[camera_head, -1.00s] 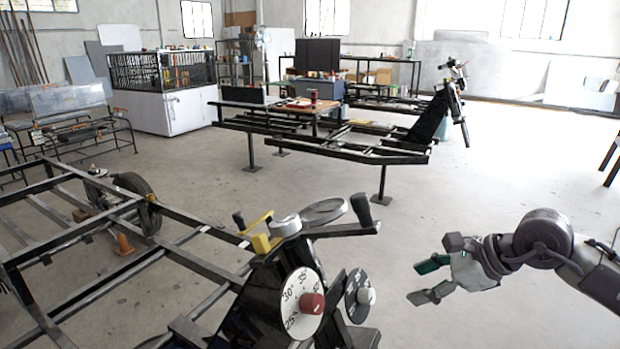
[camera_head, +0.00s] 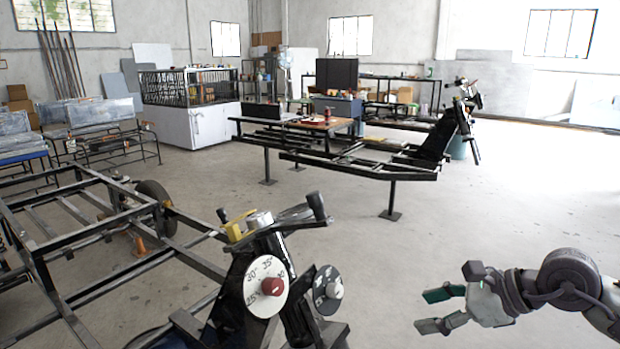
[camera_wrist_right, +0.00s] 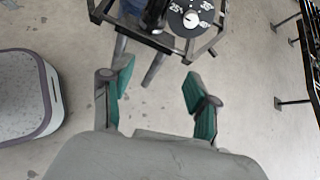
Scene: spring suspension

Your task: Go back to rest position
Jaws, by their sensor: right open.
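My right gripper (camera_head: 440,310) is open and empty at the lower right of the head view, its green-padded fingers apart and pointing left. It also shows open in the right wrist view (camera_wrist_right: 157,92), with bare floor between and beyond the fingers. It is apart from the suspension stand, to the right of it. The stand has a white dial with a red knob (camera_head: 270,286) and a second, darker dial (camera_head: 328,289). A yellow part (camera_head: 238,230) sits on its top. My left gripper is not in view.
A black frame (camera_head: 60,240) with a wheel fills the left. A second frame (camera_head: 360,170) stands on posts farther back. A white cabinet (camera_head: 190,122) stands behind. In the right wrist view, a rounded grey-white object (camera_wrist_right: 25,95) is at the left. Open floor lies at the right.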

